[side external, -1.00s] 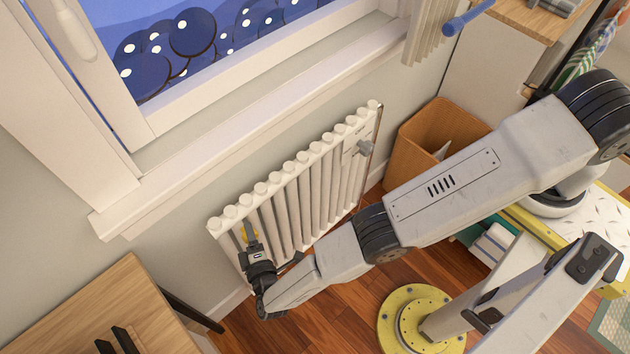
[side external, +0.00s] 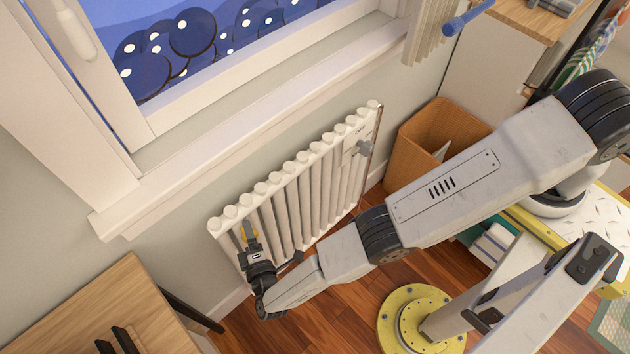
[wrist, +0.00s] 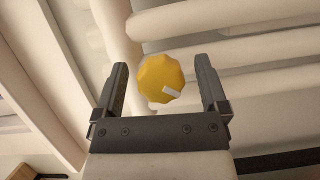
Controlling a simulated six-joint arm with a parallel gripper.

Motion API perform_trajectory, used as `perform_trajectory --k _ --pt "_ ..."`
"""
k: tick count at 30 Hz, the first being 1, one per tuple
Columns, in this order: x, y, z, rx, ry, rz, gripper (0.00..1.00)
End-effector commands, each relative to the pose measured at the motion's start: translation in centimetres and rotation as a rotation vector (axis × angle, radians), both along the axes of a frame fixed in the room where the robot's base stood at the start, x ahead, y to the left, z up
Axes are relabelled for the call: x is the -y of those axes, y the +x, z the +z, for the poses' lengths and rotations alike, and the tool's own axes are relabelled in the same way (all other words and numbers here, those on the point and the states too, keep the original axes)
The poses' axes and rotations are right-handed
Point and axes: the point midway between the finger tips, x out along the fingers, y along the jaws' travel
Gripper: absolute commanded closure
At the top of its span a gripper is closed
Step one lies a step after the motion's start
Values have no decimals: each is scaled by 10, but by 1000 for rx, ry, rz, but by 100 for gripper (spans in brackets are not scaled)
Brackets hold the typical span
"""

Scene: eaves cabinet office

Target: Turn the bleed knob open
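The bleed knob (wrist: 158,76) is yellow with a scalloped rim and a white mark pointing to the lower right in the wrist view. It sits on the white radiator (side external: 296,190), at its left end, and a bit of it shows in the side view (side external: 243,234). My gripper (wrist: 162,88) is open, with one finger on each side of the knob. In the wrist view there is a gap between the knob and each finger. I cannot tell how far the fingertips are from it in depth.
A wooden desk (side external: 95,310) stands at the lower left. The window sill (side external: 250,125) runs above the radiator. Wooden floor (side external: 340,320) lies below.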

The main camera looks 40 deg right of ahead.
Motion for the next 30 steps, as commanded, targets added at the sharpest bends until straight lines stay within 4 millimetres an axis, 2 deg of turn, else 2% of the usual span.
perform_trajectory --k 14,30 --pt "0 -1 -1 -2 41 0 7" --pt "0 -1 0 -2 291 1 7"
